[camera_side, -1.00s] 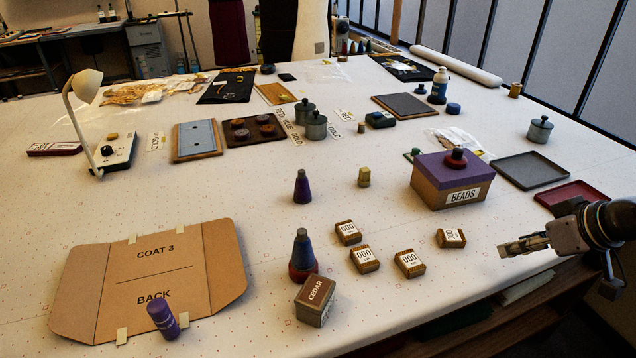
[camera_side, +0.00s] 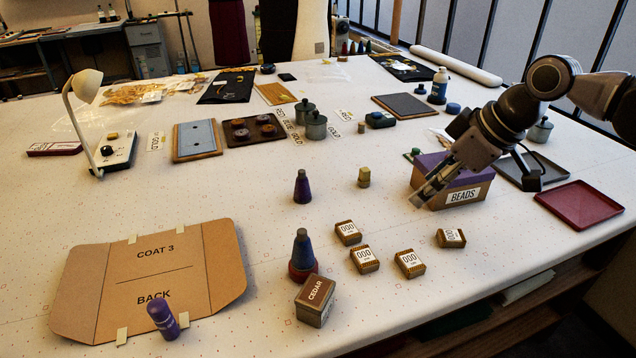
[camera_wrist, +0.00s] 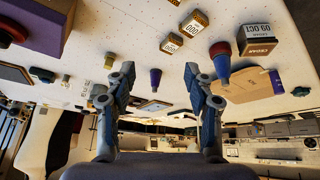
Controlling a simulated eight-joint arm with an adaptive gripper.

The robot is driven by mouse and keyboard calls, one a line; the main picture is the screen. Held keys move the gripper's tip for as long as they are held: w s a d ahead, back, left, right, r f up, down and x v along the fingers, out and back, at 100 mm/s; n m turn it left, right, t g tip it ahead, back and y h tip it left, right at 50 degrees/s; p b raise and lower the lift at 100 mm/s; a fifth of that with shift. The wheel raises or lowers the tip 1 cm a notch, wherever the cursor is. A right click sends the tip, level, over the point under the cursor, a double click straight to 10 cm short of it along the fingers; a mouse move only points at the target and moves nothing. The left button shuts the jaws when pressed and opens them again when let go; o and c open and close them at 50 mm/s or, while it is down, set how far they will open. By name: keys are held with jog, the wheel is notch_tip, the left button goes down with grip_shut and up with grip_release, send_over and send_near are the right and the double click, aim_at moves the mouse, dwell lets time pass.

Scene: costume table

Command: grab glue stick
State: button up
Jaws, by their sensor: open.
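The glue stick (camera_side: 163,320) is a purple cylinder with a pale marking, leaning on the lower edge of the cardboard piece marked COAT 3 BACK (camera_side: 170,265) at the front left. In the wrist view it is a small purple shape (camera_wrist: 276,83) at the cardboard's edge, right of the fingers. My gripper (camera_side: 424,198) is at the right, in front of the BEADS box and far from the glue stick. In the wrist view the fingers of my gripper (camera_wrist: 159,72) are wide apart with nothing held.
The BEADS box (camera_side: 463,193) stands close beside my gripper. Several small 000 boxes (camera_side: 409,263), a blue-and-red cone stack (camera_side: 303,256), the CEDAR box (camera_side: 316,300) and a purple cone (camera_side: 302,187) stand between my gripper and the cardboard.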

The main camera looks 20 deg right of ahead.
jog(key=w+a+r+n+g+y, duration=0.15)
jog(key=w+a+n, duration=0.25)
jog(key=a, duration=0.7)
jog(key=n+g, duration=0.5)
jog(key=n, duration=0.5)
send_near(163, 317)
jog(key=f, duration=0.2)
jog(key=shift+y, duration=0.25)
jog(key=x, duration=0.4)
jog(key=shift+w+a, duration=0.25)
jog(key=shift+w, duration=0.05)
jog(key=shift+w+x, duration=0.15)
jog(key=shift+x, duration=1.3)
jog(key=shift+w+x, duration=0.15)
jog(key=shift+x, duration=1.35)
jog(key=shift+d+f, duration=0.1)
jog(key=shift+d, duration=0.05)
grip_shut()
